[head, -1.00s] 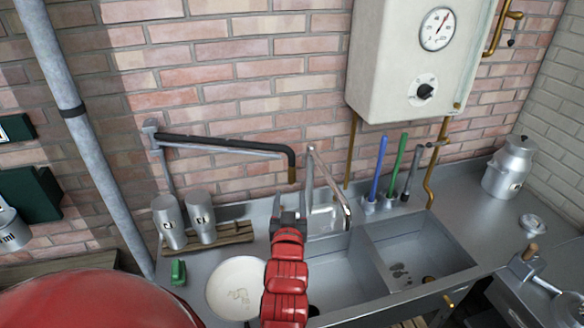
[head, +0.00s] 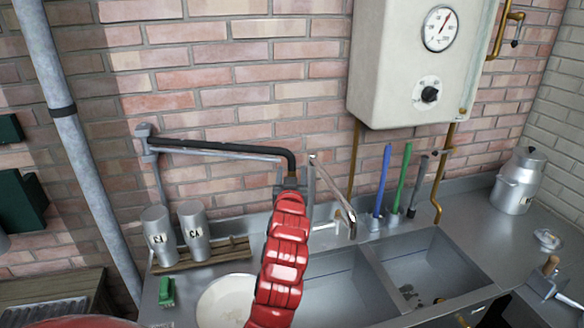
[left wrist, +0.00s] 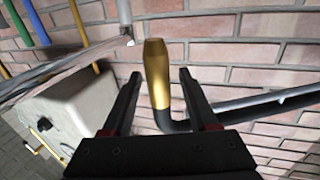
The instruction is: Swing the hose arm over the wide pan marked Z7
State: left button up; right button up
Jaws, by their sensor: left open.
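The hose arm (head: 220,148) is a black tube on a grey bar, fixed to the brick wall and reaching right to a downturned end. Its brass nozzle (left wrist: 156,75) stands between the two fingers of my left gripper (left wrist: 160,76) in the left wrist view, with gaps on both sides. In the head view my left gripper (head: 290,185) is at the hose end and partly hides it. The gripper is open. A wide pale pan (head: 222,303) sits on the counter below and left of the nozzle, partly behind my arm; its marking is unreadable. My right gripper is out of view.
A metal faucet (head: 335,190) stands just right of the nozzle, above the sink (head: 430,268). Two grey cups (head: 194,232) stand on a wooden rack under the hose arm. A green block (head: 166,292) lies left of the pan. A boiler (head: 405,60) hangs at right.

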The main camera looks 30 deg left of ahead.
pick_arm(q)
jog(key=shift+x, duration=1.05)
grip_shut()
dwell(0.7)
